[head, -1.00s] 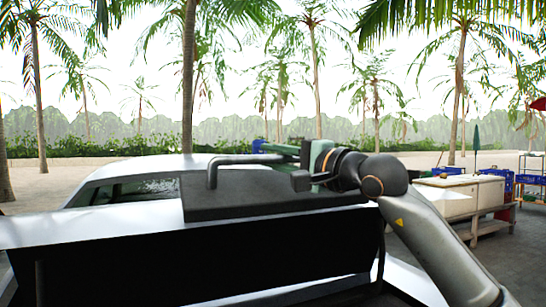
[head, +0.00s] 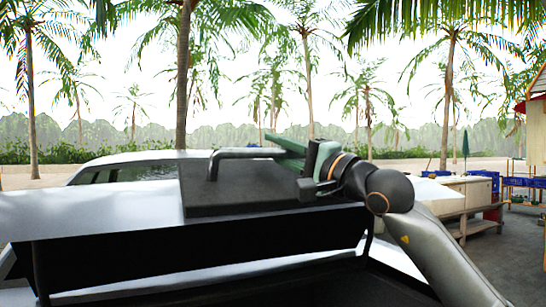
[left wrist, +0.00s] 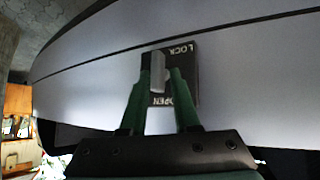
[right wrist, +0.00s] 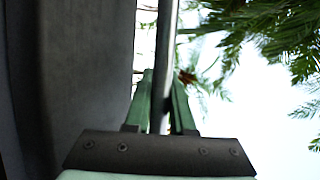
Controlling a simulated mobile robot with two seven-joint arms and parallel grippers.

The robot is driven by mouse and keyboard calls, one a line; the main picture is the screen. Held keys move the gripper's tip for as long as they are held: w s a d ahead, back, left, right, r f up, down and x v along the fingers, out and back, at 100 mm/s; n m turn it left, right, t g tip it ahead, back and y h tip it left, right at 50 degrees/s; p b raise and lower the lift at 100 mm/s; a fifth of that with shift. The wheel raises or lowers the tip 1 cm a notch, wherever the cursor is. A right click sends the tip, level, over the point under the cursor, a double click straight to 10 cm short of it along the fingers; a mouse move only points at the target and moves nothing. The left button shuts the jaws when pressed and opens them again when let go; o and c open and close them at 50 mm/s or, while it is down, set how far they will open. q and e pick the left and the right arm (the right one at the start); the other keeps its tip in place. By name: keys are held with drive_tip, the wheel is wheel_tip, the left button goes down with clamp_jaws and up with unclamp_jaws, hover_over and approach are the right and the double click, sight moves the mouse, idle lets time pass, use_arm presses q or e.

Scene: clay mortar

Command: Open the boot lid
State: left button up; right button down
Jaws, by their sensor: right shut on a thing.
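The boot lid (head: 110,215) of the white car stands raised in the head view, with a dark gap beneath it. A dark panel (head: 250,185) on it carries a bent bar handle (head: 250,153). My right gripper (head: 300,160) is shut on this bar. The bar (right wrist: 165,60) runs between its green fingers in the right wrist view (right wrist: 163,85). In the left wrist view a grey latch (left wrist: 158,75) sits on a black plate (left wrist: 185,65) marked LOCK and OPEN. My left gripper (left wrist: 160,85) has its fingertips either side of the latch; their contact is unclear.
The car roof (head: 165,156) lies beyond the lid. A pale counter (head: 465,190) with blue crates stands at the right on paving. Palms and sand fill the background.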

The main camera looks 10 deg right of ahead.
drive_tip(key=shift+s+d+f+b, duration=0.1)
drive_tip(key=shift+s+f+b, duration=0.45)
drive_tip(key=shift+f, duration=0.25)
use_arm(q)
drive_tip(key=shift+w+d+f, duration=0.15)
drive_tip(key=shift+d+f, duration=0.1)
drive_tip(key=shift+d, duration=0.35)
use_arm(e)
drive_tip(key=shift+s, duration=0.15)
drive_tip(key=shift+r, duration=0.1)
drive_tip(key=c, duration=0.8)
unclamp_jaws()
drive_tip(key=shift+o, duration=0.2)
use_arm(q)
drive_tip(key=shift+a+f, duration=0.1)
